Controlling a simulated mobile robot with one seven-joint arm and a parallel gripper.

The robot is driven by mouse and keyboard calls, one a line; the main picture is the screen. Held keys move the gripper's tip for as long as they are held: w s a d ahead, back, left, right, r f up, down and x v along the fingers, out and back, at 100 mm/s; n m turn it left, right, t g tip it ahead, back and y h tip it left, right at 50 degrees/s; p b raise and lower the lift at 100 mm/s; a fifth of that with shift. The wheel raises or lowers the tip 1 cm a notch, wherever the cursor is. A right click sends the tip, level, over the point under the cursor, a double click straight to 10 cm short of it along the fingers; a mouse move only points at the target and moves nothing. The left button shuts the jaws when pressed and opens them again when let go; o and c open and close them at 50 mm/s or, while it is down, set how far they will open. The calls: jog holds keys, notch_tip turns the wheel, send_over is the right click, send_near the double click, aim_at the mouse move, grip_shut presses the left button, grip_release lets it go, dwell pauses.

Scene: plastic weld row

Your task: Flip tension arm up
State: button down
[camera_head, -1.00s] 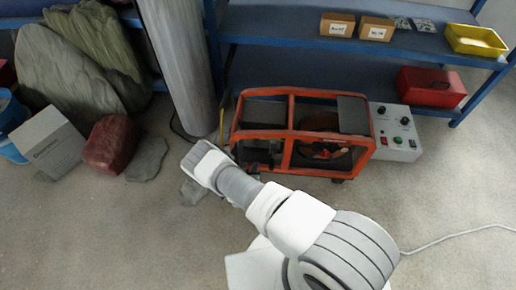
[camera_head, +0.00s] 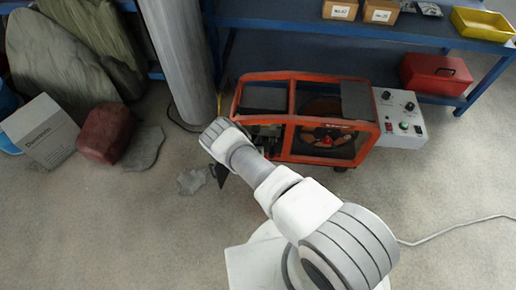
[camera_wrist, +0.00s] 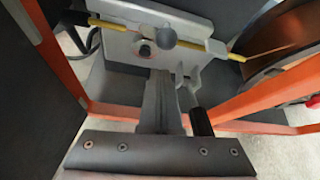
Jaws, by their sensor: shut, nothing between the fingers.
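The orange-framed machine (camera_head: 305,122) stands on the floor, right of my arm's far end in the head view. In the wrist view its grey metal plate (camera_wrist: 120,48) carries a round knob (camera_wrist: 165,38) and a yellow rod (camera_wrist: 120,25) runs across it. A small metal lever with a black handle (camera_wrist: 202,122) hangs below the plate's right part; it looks like the tension arm, pointing down. My gripper (camera_wrist: 158,75) is shut and empty, with its fingertips just below the plate and left of the lever. I cannot tell whether they touch.
Orange frame bars (camera_wrist: 48,50) flank the gripper's space. A copper-coloured reel (camera_wrist: 285,45) is at the right. A control box (camera_head: 400,120) adjoins the machine. A grey column (camera_head: 183,60) stands behind left; a blue shelf (camera_head: 350,28) is behind. Open floor lies in front.

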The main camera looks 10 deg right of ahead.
jog(key=shift+w+a+r, duration=0.1)
jog(key=shift+r, duration=0.5)
jog(key=shift+w+a+r, duration=0.1)
jog(key=shift+r, duration=0.45)
